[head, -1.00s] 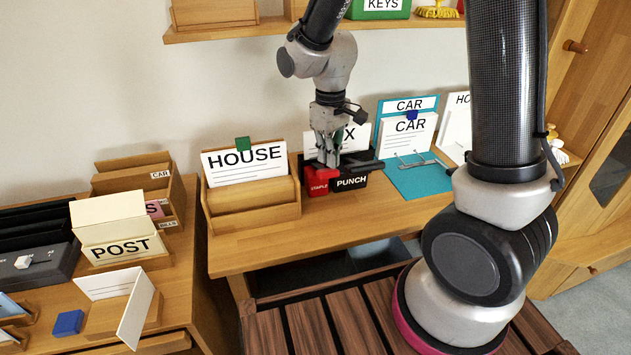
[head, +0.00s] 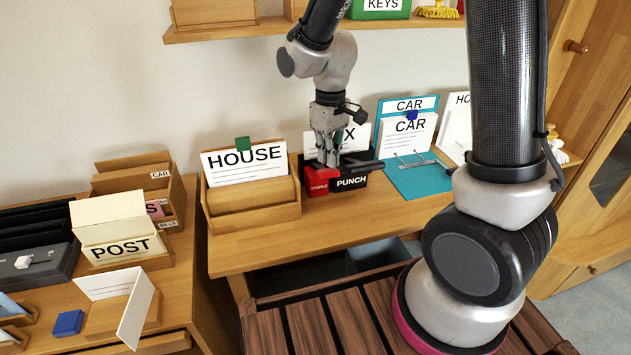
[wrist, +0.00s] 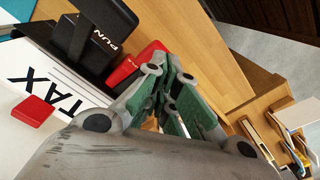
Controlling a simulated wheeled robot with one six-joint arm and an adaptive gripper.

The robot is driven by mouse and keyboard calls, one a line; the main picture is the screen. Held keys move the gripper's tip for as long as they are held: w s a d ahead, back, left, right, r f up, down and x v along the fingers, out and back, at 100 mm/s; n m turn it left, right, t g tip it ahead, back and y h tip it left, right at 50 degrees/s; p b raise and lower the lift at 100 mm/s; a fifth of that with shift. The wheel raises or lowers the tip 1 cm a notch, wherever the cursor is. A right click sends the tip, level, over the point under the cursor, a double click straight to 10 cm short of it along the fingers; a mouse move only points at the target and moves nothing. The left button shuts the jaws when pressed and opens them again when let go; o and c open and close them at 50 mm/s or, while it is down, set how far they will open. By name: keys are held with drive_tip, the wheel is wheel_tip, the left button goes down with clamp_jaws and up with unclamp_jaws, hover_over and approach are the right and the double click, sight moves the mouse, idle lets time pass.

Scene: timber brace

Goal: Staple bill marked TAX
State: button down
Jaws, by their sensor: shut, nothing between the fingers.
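The white bill marked TAX (wrist: 47,82) stands upright in the wrist view, with a red block (wrist: 33,110) at its edge. In the head view only its X (head: 350,134) shows; my gripper hides the rest. The red stapler (head: 318,187) stands on the desk in front of the bill, beside the black punch (head: 352,182). The stapler (wrist: 140,64) and punch (wrist: 108,25) also show in the wrist view. My gripper (head: 328,162) points down at the stapler, its fingers shut and empty (wrist: 174,112). I cannot tell whether they touch the stapler.
A wooden holder with a HOUSE bill (head: 245,165) stands left of the stapler. A shelf (head: 225,32) runs above. The desk front (head: 270,240) is clear.

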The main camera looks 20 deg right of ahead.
sight(328, 170)
drive_tip(key=shift+f, duration=0.1)
drive_tip(key=shift+f, duration=2.15)
drive_tip(key=shift+s+f, duration=0.6)
drive_tip(key=shift+f, duration=0.25)
drive_tip(key=shift+r, duration=4.5)
